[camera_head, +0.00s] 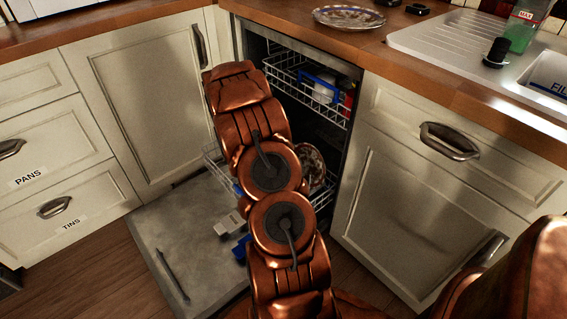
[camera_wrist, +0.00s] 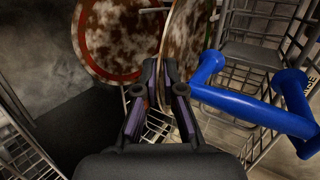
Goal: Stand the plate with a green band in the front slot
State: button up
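In the wrist view my gripper (camera_wrist: 161,72) has its two fingertips close together on the edge of a brown-and-white speckled plate (camera_wrist: 185,32). In the head view my arm hides the gripper; part of a speckled plate (camera_head: 312,165) shows right of the arm, over the lower dishwasher rack (camera_head: 214,167). The front slot cannot be picked out.
A blue handle-like bar (camera_wrist: 240,105) lies close right of my gripper, by the rack's wire basket (camera_wrist: 262,50). The dishwasher door (camera_head: 180,245) is folded down. The upper rack (camera_head: 300,88) holds items. Another plate (camera_head: 348,16) lies on the counter.

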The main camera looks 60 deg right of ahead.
jog(key=o, duration=0.5)
jog(key=shift+c, duration=0.2)
jog(key=shift+o, duration=0.3)
jog(key=o, duration=0.5)
jog(key=shift+r+p, duration=3.2)
jog(key=shift+r, duration=3.8)
jog(key=shift+s+a+b, duration=0.7)
jog(key=shift+s+b, duration=0.2)
jog(key=shift+s, duration=1.7)
jog(key=shift+s+a+b, duration=0.75)
jog(key=shift+s+b, duration=0.15)
jog(key=shift+s, duration=1.65)
jog(key=shift+s+a+b, duration=0.7)
jog(key=shift+s+b, duration=0.2)
jog(key=shift+s, duration=1.7)
